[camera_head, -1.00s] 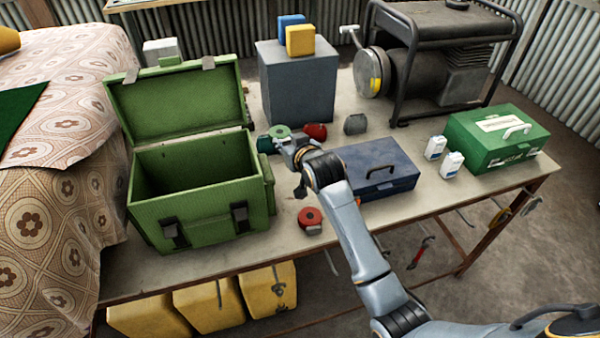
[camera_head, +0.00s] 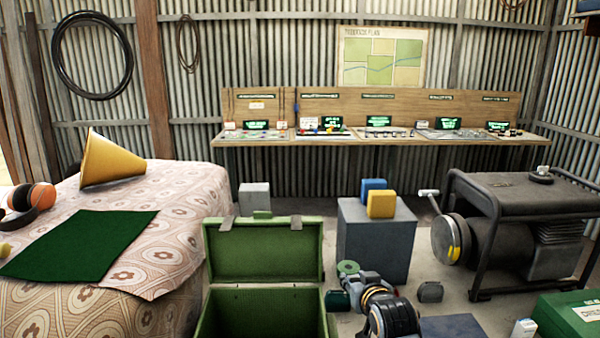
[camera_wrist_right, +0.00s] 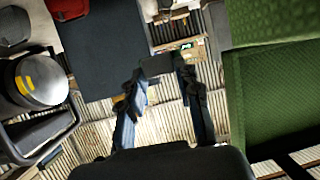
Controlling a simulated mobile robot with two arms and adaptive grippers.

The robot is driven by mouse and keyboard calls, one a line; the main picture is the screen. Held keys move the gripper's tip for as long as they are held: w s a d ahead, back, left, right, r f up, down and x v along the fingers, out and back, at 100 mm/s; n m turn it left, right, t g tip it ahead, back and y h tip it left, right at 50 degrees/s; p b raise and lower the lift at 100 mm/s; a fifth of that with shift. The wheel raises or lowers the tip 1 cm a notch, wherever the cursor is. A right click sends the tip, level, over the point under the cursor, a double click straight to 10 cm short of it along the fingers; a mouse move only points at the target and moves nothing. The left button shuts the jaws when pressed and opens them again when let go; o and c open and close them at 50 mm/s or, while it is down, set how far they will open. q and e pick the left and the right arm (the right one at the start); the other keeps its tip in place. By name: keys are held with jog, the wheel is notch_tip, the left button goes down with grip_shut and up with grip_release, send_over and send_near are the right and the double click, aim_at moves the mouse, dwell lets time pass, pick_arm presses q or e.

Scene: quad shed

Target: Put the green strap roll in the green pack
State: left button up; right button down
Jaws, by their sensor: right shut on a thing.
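My left gripper is not in view.
A generator (camera_head: 520,230) and a green case (camera_head: 572,318) are at right, a patterned-cloth bed (camera_head: 185,225) at left.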

jog(key=s+d+f+m+h+b, duration=0.1)
jog(key=s+d+b, duration=0.15)
jog(key=s, duration=0.95)
jog(key=s+d+f+h+b, duration=0.1)
jog(key=s+d+f, duration=0.15)
jog(key=s, duration=0.95)
jog(key=w+a+f+y, duration=0.1)
jog(key=w+a, duration=0.1)
jog(key=w, duration=1.1)
jog(key=w+a+f+n+y, duration=0.1)
jog(key=w+a, duration=0.2)
jog(key=w, duration=1)
jog(key=shift+w, duration=0.4)
